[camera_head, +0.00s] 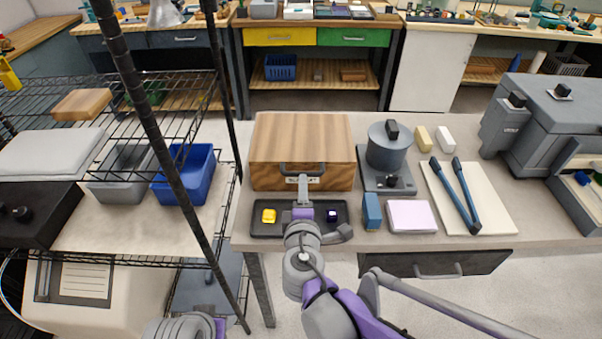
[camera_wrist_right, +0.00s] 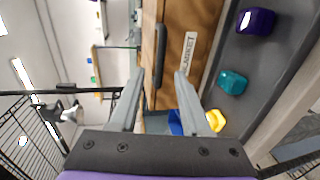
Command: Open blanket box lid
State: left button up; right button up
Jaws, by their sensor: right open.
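The blanket box (camera_head: 301,138) is a wooden box on the bench in the head view, with its lid down. A dark handle (camera_head: 302,168) and a white label (camera_head: 306,180) are on its front. My right gripper (camera_head: 303,188) is at the box front, just below the handle. In the right wrist view the open right gripper (camera_wrist_right: 160,78) has the dark handle (camera_wrist_right: 161,55) lying between and ahead of its fingertips. The label, reading BLANKET (camera_wrist_right: 188,52), is beside it. I cannot tell whether the fingers touch the handle.
A dark tray (camera_head: 268,231) with small coloured blocks lies in front of the box. A grey round device (camera_head: 389,150) stands close on the right. A black wire rack (camera_head: 172,105) with bins is on the left.

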aim_at(302, 172)
jog(key=x, duration=0.7)
jog(key=shift+w, duration=0.35)
grip_shut()
dwell(1.0)
